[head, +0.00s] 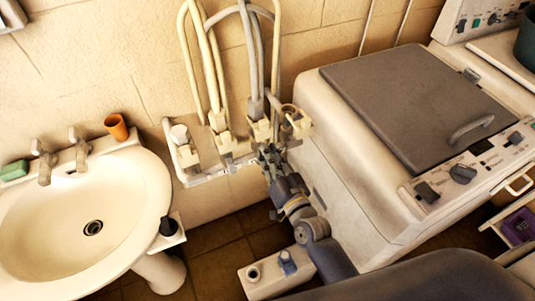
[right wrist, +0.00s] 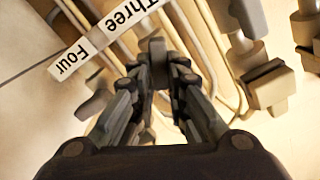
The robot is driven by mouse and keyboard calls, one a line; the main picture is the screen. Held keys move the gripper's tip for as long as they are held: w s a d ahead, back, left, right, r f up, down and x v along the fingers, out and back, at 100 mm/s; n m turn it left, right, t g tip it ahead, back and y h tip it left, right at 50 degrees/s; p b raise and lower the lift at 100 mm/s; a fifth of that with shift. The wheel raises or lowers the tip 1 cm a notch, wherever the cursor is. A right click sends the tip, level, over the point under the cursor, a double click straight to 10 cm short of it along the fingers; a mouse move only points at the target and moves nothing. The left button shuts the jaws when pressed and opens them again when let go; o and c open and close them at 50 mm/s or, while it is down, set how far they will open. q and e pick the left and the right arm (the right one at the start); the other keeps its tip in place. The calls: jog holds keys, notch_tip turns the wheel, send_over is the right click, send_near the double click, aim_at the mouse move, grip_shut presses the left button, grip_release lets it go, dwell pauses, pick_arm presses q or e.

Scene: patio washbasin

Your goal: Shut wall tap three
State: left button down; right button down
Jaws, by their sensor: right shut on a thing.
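A row of wall taps with hoses stands on a pale bracket (head: 205,178) between the basin and the machine. My right gripper (head: 270,156) reaches up to the right part of this row. In the right wrist view its fingers (right wrist: 156,72) are closed around a grey tap handle (right wrist: 157,47), just beside the label reading "Three" (right wrist: 122,20). The fingers hide much of that tap. A label reading "Four" (right wrist: 72,60) lies to the left, with another grey handle (right wrist: 95,105) below it. My left gripper is in neither view.
A white washbasin (head: 150,190) with two taps, an orange cup (head: 116,127) and green soap (head: 14,170) is at left. A bulky machine with a grey lid (head: 410,100) stands close to the right of my arm. Hoses (head: 252,60) rise behind the taps.

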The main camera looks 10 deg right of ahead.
jog(key=m, duration=0.4)
jog(key=m+b, duration=0.1)
jog(key=m, duration=0.3)
jog(key=f+m, duration=0.1)
jog(key=m, duration=0.3)
jog(key=shift+d, duration=0.35)
dwell(0.4)
jog(key=c, duration=1.6)
grip_release()
jog(key=shift+w, duration=0.1)
jog(key=s, duration=0.4)
jog(key=s+d, duration=0.1)
jog(key=s, duration=0.3)
jog(key=s+d, duration=0.1)
jog(key=s, duration=0.2)
jog(key=shift+s+d, duration=0.1)
jog(key=shift+s, duration=0.3)
